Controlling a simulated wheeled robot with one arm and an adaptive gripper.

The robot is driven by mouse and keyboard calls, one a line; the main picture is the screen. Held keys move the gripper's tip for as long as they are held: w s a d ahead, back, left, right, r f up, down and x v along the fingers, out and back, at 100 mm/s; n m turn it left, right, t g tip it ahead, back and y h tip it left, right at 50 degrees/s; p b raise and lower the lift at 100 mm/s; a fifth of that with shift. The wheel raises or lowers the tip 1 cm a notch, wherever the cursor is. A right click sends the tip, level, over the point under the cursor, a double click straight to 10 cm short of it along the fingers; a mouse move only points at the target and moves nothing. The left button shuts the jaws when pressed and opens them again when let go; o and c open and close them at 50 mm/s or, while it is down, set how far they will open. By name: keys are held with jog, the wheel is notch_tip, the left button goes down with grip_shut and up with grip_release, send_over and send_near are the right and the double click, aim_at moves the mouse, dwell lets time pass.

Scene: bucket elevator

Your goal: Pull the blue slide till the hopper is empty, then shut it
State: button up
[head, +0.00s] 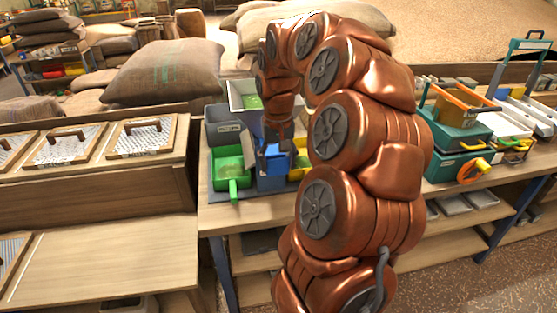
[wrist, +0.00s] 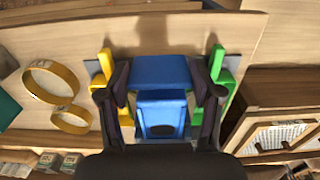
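The grey hopper (head: 243,88) stands on the bench in the head view, with green material (head: 252,102) showing inside. Below it is a blue unit (head: 272,181), partly hidden by my arm. In the wrist view, the blue part (wrist: 160,72) is in the middle, with a blue recessed piece (wrist: 162,112) nearer to me. My gripper (wrist: 160,84) is open, with one finger on each side of the blue part. Narrow gaps seem to separate the fingers from it; contact is hard to judge. I cannot tell how far the slide is pulled.
A green tray (head: 229,166) stands left of the blue unit, and a yellow part (head: 300,172) stands right of it. Teal boxes (head: 456,128) stand farther right. Wooden lids (head: 143,136) lie on the left bench. Yellow rings (wrist: 50,82) show in the wrist view.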

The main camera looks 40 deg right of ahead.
jog(key=o, duration=0.5)
jog(key=shift+s+a, duration=0.1)
jog(key=shift+s, duration=0.05)
jog(key=shift+c, duration=0.2)
jog(key=shift+r, duration=0.1)
notch_tip(320, 180, up, 12)
dwell(0.4)
jog(key=shift+a, duration=0.1)
dwell(0.4)
jog(key=s+a+f+n, duration=0.2)
jog(key=a+n, duration=0.1)
jog(key=a, duration=0.8)
jog(key=s+a+f+n+g, duration=0.1)
jog(key=s+a+f, duration=0.5)
jog(key=s, duration=0.4)
jog(key=s+a+f+n+p, duration=0.1)
jog(key=s+a+f+n, duration=0.1)
jog(key=s+a+f, duration=0.4)
jog(key=s+a, duration=0.3)
jog(key=s, duration=0.1)
jog(key=shift+a+f+n+g, duration=0.15)
jog(key=shift+f+n+g, duration=0.15)
jog(key=shift+g, duration=0.1)
